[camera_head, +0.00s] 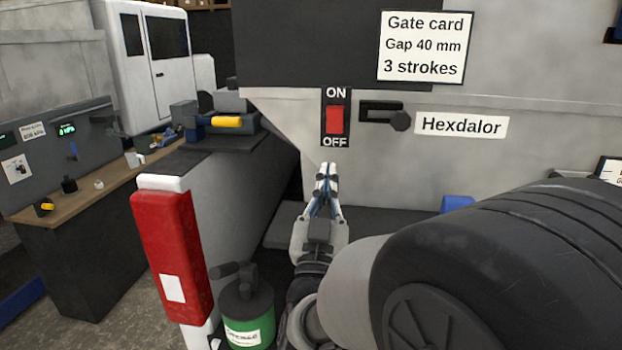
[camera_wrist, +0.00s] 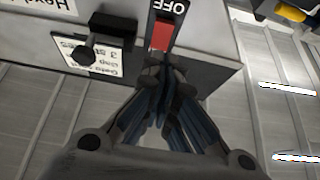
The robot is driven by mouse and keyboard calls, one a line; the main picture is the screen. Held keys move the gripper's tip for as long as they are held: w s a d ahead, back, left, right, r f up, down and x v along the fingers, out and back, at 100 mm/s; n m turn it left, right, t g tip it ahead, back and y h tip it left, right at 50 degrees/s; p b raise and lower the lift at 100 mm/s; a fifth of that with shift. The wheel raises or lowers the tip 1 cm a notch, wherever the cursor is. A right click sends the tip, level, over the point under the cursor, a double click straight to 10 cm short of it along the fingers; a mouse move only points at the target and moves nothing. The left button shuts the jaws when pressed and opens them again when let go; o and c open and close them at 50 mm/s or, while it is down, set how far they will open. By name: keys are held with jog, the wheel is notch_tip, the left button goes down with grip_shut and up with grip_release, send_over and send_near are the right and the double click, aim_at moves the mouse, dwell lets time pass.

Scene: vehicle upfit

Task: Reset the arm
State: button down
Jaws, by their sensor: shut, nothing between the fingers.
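My gripper (camera_head: 327,172) is shut and empty. In the head view it points up and away from me, with its fingertips just below the ON/OFF switch plate in the picture. The red switch rocker (camera_head: 334,120) sits on a black plate on the grey hopper wall. In the wrist view my gripper (camera_wrist: 166,80) has its fingers together near the lower edge of the red rocker (camera_wrist: 162,36). I cannot tell whether the fingertips touch the switch. My arm runs from the gripper down to the lower right of the head view.
Right of the switch are a slot with a dark knob (camera_head: 401,121), a Hexdalor label (camera_head: 461,125) and a gate card (camera_head: 422,46). A red-and-white post (camera_head: 175,255) and a green canister (camera_head: 247,320) stand left of my arm. A workbench (camera_head: 85,205) is far left.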

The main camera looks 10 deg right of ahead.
jog(key=s+a+f+n+g+y+b, duration=0.1)
jog(key=s+f+n+g+y+b, duration=0.1)
jog(key=s+f+g+y, duration=0.3)
jog(key=s+a+f+n+g+y+b, duration=0.1)
jog(key=f+n+g+y+b, duration=0.15)
jog(key=f, duration=0.45)
jog(key=s+d+f+g+b, duration=0.1)
jog(key=s+f+g, duration=0.4)
jog(key=s, duration=0.7)
jog(key=s+d+f+g+b, duration=0.1)
jog(key=s+d+f+g, duration=0.2)
jog(key=s+f+g, duration=0.2)
jog(key=s+f+m, duration=0.1)
jog(key=s+f, duration=0.2)
jog(key=s, duration=0.3)
jog(key=shift+s, duration=0.35)
